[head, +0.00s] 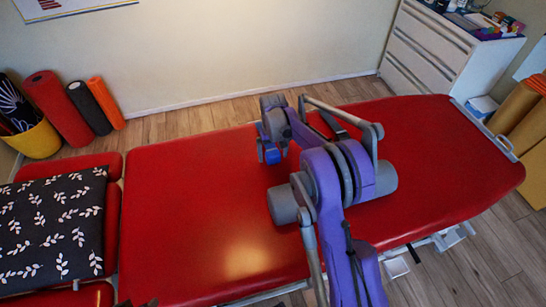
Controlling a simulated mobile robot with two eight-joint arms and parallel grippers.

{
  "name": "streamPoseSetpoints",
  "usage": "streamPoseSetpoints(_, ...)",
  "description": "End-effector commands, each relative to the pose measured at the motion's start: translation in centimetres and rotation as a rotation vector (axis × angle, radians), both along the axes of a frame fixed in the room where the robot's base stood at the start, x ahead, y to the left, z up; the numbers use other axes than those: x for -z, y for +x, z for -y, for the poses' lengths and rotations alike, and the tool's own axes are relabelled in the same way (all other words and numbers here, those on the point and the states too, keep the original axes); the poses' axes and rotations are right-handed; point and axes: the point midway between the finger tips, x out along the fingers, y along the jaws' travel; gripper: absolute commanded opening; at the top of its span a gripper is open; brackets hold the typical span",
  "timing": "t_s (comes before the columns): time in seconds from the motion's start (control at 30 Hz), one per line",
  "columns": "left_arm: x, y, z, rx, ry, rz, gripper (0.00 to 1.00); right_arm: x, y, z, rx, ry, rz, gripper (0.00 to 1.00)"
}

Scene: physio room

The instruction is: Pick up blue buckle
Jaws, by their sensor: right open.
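My right arm reaches in from the bottom over the red treatment table (200,205). My right gripper (269,151) is at the arm's far end, low over the middle of the table, and is open. Small blue parts show at the gripper. I cannot tell whether they are the blue buckle or the gripper's own fingers, and no buckle stands out clearly elsewhere. A dark strap (333,123) shows behind the arm, to the right of the gripper, and is partly hidden.
A black leaf-patterned pillow (52,228) lies on the left end. Rolled mats (58,108) and a yellow bin (36,139) stand at the back left. A white drawer cabinet (440,48) stands at the back right. The red surface left of the arm is clear.

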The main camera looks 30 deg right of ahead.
Motion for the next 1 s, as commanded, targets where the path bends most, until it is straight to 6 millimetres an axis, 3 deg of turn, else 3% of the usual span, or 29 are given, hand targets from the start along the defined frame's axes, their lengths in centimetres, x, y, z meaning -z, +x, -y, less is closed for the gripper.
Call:
streamPoseSetpoints(0.2, -0.01, 0.0, 0.0, 0.0, 0.0, 0.0, 0.5, 0.07, 0.01, -0.01, 0.0, 0.0, 0.0, 1.0)
streamPoseSetpoints(0.73, -0.01, 0.0, 0.0, 0.0, 0.0, 0.0, 0.5, 0.04, 0.01, -0.01, 0.0, 0.0, 0.0, 0.05)
streamPoseSetpoints(1.0, -0.04, 0.01, 0.0, 0.0, 0.0, 0.0, 0.5, -0.35, 0.01, 0.0, 0.0, 0.0, 0.0, 0.05)
